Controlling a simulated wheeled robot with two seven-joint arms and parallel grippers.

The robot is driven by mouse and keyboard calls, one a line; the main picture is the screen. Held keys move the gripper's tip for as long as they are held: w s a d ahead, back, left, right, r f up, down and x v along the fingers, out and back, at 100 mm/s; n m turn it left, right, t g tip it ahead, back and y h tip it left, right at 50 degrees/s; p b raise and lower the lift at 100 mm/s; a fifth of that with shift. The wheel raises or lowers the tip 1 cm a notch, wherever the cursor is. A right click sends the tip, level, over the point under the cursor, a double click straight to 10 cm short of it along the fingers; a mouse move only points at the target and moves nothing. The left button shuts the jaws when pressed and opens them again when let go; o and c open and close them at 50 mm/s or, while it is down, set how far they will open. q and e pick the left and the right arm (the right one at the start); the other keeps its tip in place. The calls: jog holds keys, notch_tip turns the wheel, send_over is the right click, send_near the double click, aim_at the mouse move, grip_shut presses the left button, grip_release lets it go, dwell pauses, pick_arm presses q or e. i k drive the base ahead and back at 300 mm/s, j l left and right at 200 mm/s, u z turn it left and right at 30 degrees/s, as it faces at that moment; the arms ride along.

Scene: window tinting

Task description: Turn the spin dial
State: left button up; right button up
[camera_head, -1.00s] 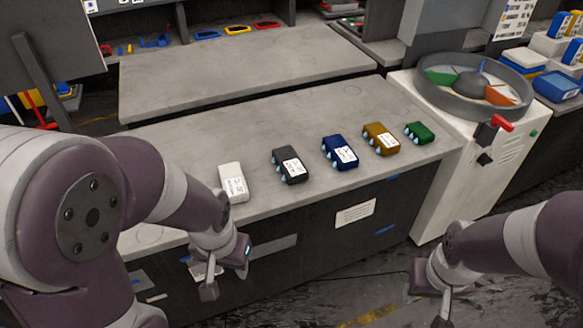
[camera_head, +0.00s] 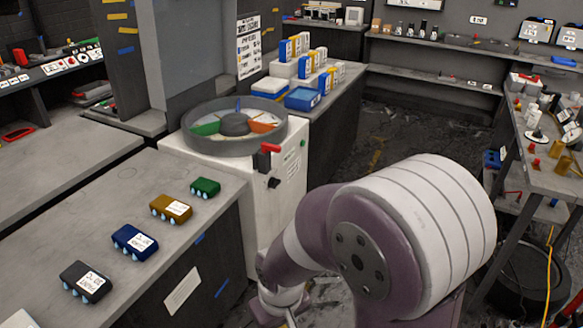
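A white machine (camera_head: 285,205) stands in the middle, with a round grey drum (camera_head: 177,137) on top that holds coloured segments. Its front has a black knob (camera_head: 274,183), which looks like the spin dial. Above the knob is a black box with a red lever (camera_head: 271,148), and a small green button (camera_head: 303,142) is to the right. My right arm comes in at the lower right. Its gripper (camera_head: 291,318) is low in front of the machine, below and apart from the knob, mostly cut off by the bottom edge. My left gripper is out of view.
The grey bench (camera_head: 50,215) at left carries black, blue (camera_head: 134,240), yellow (camera_head: 171,207) and green (camera_head: 205,187) small boxes. Blue and yellow boxes stand on a counter behind the machine. A cluttered table (camera_head: 560,180) is at right. Open floor lies between.

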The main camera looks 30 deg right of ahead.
aim_at(273, 183)
jog(key=i+l, duration=0.1)
jog(key=l, duration=0.5)
jog(key=i+l, duration=0.15)
jog(key=l, duration=0.45)
jog(key=i+l, duration=0.1)
jog(key=l, duration=0.5)
jog(key=i+l, duration=0.1)
jog(key=l, duration=0.5)
jog(key=i+l, duration=0.1)
jog(key=l, duration=0.5)
jog(key=i+l, duration=0.15)
jog(key=l, duration=0.45)
jog(key=i+l+u, duration=0.1)
jog(key=l, duration=0.5)
jog(key=i+l+u, duration=0.2)
jog(key=i, duration=0.35)
jog(key=i+l+u, duration=0.25)
jog(key=i+l, duration=0.25)
